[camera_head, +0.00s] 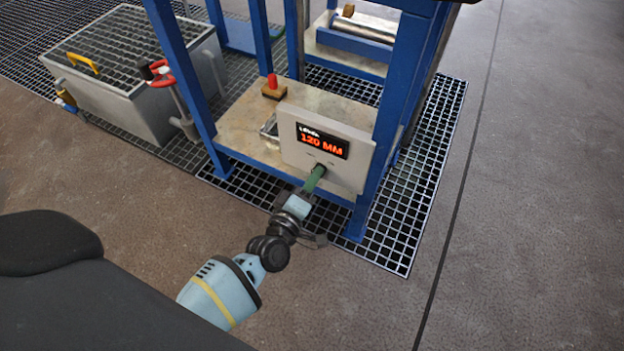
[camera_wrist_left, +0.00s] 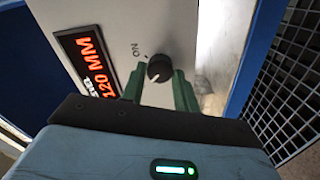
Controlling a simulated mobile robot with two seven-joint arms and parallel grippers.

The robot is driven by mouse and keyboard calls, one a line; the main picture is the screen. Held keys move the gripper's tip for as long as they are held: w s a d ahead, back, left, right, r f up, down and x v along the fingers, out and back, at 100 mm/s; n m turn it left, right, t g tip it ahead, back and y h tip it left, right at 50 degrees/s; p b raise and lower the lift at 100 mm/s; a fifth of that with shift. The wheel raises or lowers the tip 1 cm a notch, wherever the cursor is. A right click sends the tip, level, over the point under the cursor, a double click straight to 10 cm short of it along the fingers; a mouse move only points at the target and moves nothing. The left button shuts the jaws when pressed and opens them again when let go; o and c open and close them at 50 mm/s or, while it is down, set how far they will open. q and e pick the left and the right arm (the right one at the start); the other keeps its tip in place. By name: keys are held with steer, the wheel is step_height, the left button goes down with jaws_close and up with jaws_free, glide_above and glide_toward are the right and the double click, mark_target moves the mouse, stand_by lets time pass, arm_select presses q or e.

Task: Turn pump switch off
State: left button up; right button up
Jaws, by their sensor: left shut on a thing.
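The pump switch is a round black knob (camera_wrist_left: 160,68) with a white mark on the pale front of a control panel (camera_head: 350,171). My left gripper (camera_head: 317,170) reaches the panel below its display. In the left wrist view its green fingers (camera_wrist_left: 159,82) stand on either side of the knob and are shut on it. In the head view the fingers hide most of the knob. The display (camera_head: 322,141) glows orange and reads 120 MM. My right gripper is in neither view.
The panel is mounted on a blue steel frame (camera_head: 376,160) with a shelf behind it. A grey tank (camera_head: 130,100) with red-handled valves stands at the left. The floor at the right is clear.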

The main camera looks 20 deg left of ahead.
arm_select(q)
steer(key=o, duration=0.9)
steer(key=shift+o, duration=0.3)
steer(key=shift+s, duration=0.1)
steer(key=s+p, duration=0.2)
steer(key=s, duration=0.5)
steer(key=shift+s+a+p, duration=0.15)
steer(key=shift+s+p, duration=0.2)
